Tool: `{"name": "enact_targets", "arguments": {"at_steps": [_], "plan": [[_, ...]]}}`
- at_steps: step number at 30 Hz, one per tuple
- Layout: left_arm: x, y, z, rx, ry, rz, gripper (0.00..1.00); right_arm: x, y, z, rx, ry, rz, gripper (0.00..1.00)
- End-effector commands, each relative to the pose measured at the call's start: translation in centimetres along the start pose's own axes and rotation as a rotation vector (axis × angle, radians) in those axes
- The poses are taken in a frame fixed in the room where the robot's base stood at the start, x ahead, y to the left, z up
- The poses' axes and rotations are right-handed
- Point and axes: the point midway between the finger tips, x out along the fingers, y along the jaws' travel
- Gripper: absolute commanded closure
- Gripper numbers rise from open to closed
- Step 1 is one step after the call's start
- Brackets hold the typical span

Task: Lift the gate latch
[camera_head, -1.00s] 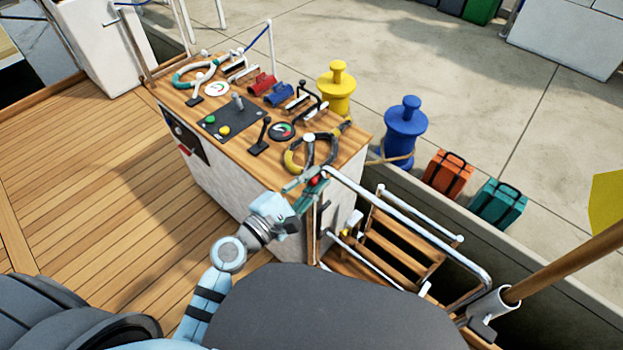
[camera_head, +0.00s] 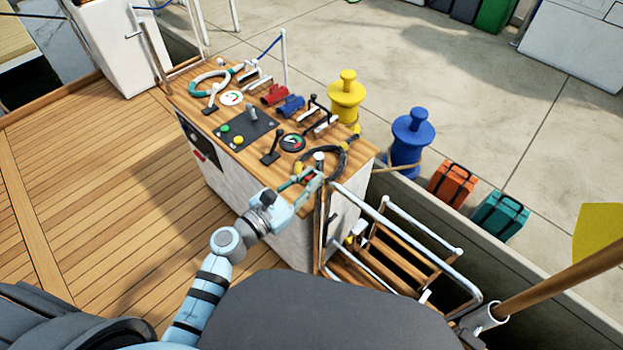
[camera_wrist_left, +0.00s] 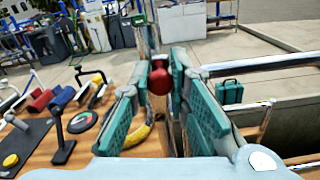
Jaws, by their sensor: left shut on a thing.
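The gate latch shows as a red knob (camera_wrist_left: 159,80) in the left wrist view, beside the top of a post at the console's near right corner. My left gripper (camera_head: 308,181) is there in the head view. Its two teal finger pads (camera_wrist_left: 159,92) are closed on the red knob from both sides in the wrist view. The fingers hide most of the knob in the head view and the rest of the latch is hard to make out. The white tubular gate rail (camera_head: 410,225) runs right from the post. My right gripper is not in view.
Wooden steps (camera_head: 400,255) lie below the rail. Blue (camera_head: 410,140) and yellow (camera_head: 346,97) bollards stand beyond. Open deck (camera_head: 90,190) lies left.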

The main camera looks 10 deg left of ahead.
Motion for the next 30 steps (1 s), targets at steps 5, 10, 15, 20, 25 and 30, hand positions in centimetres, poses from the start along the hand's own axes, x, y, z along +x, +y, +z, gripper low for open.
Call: {"name": "enact_targets", "arguments": {"at_steps": [5, 10, 15, 20, 25, 30], "plan": [[0.0, 0.6, 0.06, -0.09, 0.0, 0.001, 1.0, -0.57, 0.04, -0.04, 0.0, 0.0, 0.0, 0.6], [-0.01, 0.88, -0.06, -0.142, 0.001, 0.001, 1.0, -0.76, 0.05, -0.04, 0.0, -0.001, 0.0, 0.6], [-0.02, 1.0, -0.11, -0.164, 0.0, 0.001, 1.0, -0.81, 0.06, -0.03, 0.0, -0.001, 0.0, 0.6], [-0.02, 1.0, -0.13, -0.167, 0.0, 0.001, 1.0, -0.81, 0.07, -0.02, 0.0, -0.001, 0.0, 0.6], [-0.01, 1.0, -0.13, -0.166, 0.0, 0.001, 1.0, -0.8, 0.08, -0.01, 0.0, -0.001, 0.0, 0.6], [-0.01, 0.99, -0.13, -0.165, 0.0, 0.001, 0.62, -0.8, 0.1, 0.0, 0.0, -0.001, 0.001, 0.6]]}}
